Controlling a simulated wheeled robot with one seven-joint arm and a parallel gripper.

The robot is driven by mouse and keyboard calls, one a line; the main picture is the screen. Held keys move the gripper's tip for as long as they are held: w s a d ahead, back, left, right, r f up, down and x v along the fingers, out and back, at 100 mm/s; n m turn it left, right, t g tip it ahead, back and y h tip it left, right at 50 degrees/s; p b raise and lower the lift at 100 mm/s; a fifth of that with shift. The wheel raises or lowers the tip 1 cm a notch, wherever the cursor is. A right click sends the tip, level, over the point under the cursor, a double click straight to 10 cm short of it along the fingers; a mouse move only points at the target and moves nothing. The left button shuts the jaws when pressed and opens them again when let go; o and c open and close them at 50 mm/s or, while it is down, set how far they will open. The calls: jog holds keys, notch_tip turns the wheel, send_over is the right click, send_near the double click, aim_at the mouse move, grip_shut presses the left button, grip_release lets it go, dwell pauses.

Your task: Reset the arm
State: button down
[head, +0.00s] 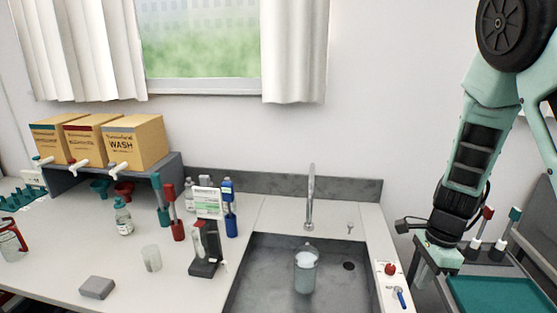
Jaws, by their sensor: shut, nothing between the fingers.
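My arm comes down along the right side of the head view, bent, with its wrist low at the right. My gripper (426,276) is at its lower end, pointing down, shut and empty. It is to the right of the sink and appears left of the teal tray in the picture. Its fingertips are small and hard to make out. Nothing is seen held in it.
A grey sink (262,275) with a tap (311,195) holds a clear container (306,270). A teal tray (495,294) and bottles (500,248) are at the right. Wash boxes (137,143) stand on a grey shelf (172,172) at the left.

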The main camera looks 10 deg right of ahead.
jog(key=s+a+r+n+y+b, duration=0.1)
jog(key=s+a+r+n+b, duration=0.15)
jog(key=a+n, duration=0.45)
jog(key=s+a+r+n+b, duration=0.1)
jog(key=s+a+n, duration=0.25)
jog(key=a, duration=0.55)
jog(key=s+a+r+n+h+b, duration=0.1)
jog(key=s+a+r+n+b, duration=0.2)
jog(key=s+a+n, duration=0.5)
jog(key=s+n, duration=0.5)
jog(key=n, duration=0.4)
jog(key=shift+r+t+h, duration=0.3)
jog(key=shift+h, duration=0.1)
